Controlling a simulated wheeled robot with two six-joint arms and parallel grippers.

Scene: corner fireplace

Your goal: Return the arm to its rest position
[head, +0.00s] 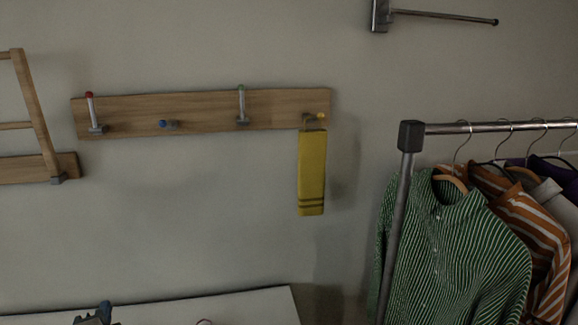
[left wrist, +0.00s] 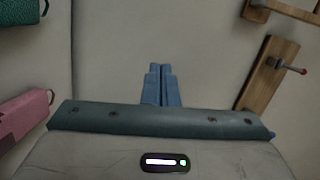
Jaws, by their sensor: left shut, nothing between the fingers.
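My left gripper (head: 104,308) shows only in part at the bottom left edge of the head view, in front of a pale surface. In the left wrist view its two blue fingers (left wrist: 161,85) are together, with nothing between them. Most of my left arm is out of the head view. My right gripper is in neither view. A yellow cloth (head: 312,175) with dark stripes near its lower end hangs from the right-hand hook of a wooden wall rack (head: 205,112), apart from my gripper.
A clothes rail with a green striped shirt (head: 455,255) and other garments stands at the right. A wooden frame (head: 35,105) is at the left. A pale tabletop (head: 235,305) is below. The left wrist view shows pink (left wrist: 22,115) and teal (left wrist: 20,12) items at its left.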

